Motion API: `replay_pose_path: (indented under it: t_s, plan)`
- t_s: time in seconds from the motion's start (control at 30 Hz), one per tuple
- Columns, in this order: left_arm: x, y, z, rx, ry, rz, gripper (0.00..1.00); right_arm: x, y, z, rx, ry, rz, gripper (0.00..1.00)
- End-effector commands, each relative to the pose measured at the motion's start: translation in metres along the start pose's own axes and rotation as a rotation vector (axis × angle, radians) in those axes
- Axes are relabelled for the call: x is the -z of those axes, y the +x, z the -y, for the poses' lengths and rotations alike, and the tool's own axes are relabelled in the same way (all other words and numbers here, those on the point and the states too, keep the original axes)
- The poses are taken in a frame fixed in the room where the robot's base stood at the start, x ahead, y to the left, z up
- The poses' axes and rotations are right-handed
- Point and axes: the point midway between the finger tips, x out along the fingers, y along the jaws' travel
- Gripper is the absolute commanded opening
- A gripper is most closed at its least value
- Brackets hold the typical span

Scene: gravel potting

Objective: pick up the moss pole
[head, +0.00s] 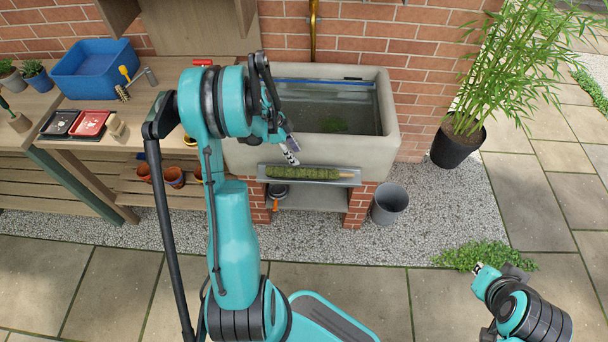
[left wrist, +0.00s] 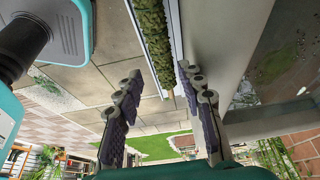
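The moss pole (head: 305,173), a green mossy rod with a pale bare right end, lies level on a grey ledge (head: 262,174) at the front of the stone sink. It also shows in the left wrist view (left wrist: 154,38), running up from between the fingertips. My left gripper (head: 290,150) is just above and behind the pole's left half in the head view.
The sink (head: 391,120) holds water and stands right behind the ledge. A grey bucket (head: 390,204) stands below at right. A wooden bench at left carries a blue tub (head: 95,70), a red tray (head: 91,123) and small tools. A potted bamboo (head: 458,140) stands at right.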

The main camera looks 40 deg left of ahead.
Motion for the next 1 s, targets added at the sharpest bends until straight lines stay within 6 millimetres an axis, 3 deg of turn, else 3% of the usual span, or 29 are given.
replay_pose_path:
  t_s: [0.03, 0.2, 0.47, 0.73, 1.0]
  plan:
    - [-0.006, 0.015, 0.000, 0.000, 0.000, 0.000, 0.39, -0.005, 0.007, 0.000, 0.000, 0.000, 0.000, 0.00]
    - [-0.011, 0.041, 0.000, 0.000, 0.001, 0.000, 0.39, -0.010, 0.014, 0.000, 0.000, 0.000, 0.000, 0.00]
    - [-0.010, 0.055, 0.000, 0.000, 0.000, 0.001, 0.39, -0.013, 0.018, 0.000, 0.000, 0.000, 0.000, 0.00]
    - [-0.010, 0.095, 0.000, 0.000, 0.001, 0.000, 0.39, -0.022, 0.032, 0.000, 0.000, 0.000, 0.000, 0.00]
    - [-0.009, 0.099, 0.000, 0.000, -0.001, 0.000, 0.39, -0.022, 0.032, 0.000, 0.000, 0.000, 0.000, 0.00]
